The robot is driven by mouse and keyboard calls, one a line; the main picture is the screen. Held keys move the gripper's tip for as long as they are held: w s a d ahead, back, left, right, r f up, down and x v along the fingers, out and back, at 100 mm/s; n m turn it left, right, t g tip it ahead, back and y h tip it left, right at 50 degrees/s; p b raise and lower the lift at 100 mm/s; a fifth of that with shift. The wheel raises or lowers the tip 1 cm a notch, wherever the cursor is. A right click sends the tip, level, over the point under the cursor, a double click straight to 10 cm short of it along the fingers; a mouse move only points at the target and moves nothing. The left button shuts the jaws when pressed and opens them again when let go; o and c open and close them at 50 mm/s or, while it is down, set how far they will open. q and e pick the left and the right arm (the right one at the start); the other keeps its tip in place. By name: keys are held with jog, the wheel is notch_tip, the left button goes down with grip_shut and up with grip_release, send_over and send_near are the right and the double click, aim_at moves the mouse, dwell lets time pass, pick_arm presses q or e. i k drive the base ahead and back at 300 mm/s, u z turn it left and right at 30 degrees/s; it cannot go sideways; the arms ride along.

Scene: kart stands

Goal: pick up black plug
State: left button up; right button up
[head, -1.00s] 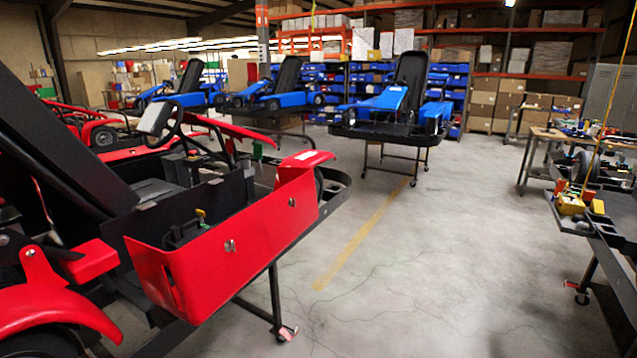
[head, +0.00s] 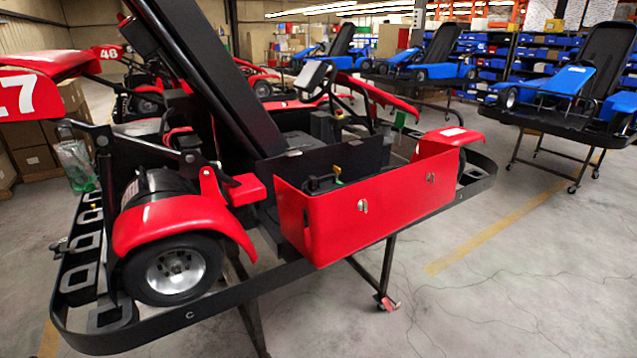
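I cannot make out a black plug for certain. A red kart sits on a black wheeled stand (head: 205,333) in the middle and left of the head view. Behind its red side panel (head: 375,205) is an open black compartment. A small dark part with a yellow-green piece (head: 337,172) shows inside it, too small to identify. A black cylindrical part (head: 158,190) sits above the rear wheel (head: 176,270). Neither of my grippers is in view.
Blue karts (head: 562,85) stand on wheeled stands at the back right. Cardboard boxes (head: 35,158) are stacked at the far left. A clear bottle-like object (head: 76,165) is near the kart's rear. The concrete floor (head: 520,290) at the front right is open, with a yellow line.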

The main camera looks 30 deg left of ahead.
aim_at(313, 182)
jog(key=z, duration=0.55)
jog(key=k, duration=0.65)
jog(key=z, duration=0.4)
jog(key=i, duration=1.45)
jog(key=u, duration=0.55)
jog(key=i, duration=1.5)
jog(key=u, duration=1.65)
jog(key=i, duration=0.9)
jog(key=u, duration=1.1)
jog(key=i, duration=0.2)
jog(key=u, duration=0.25)
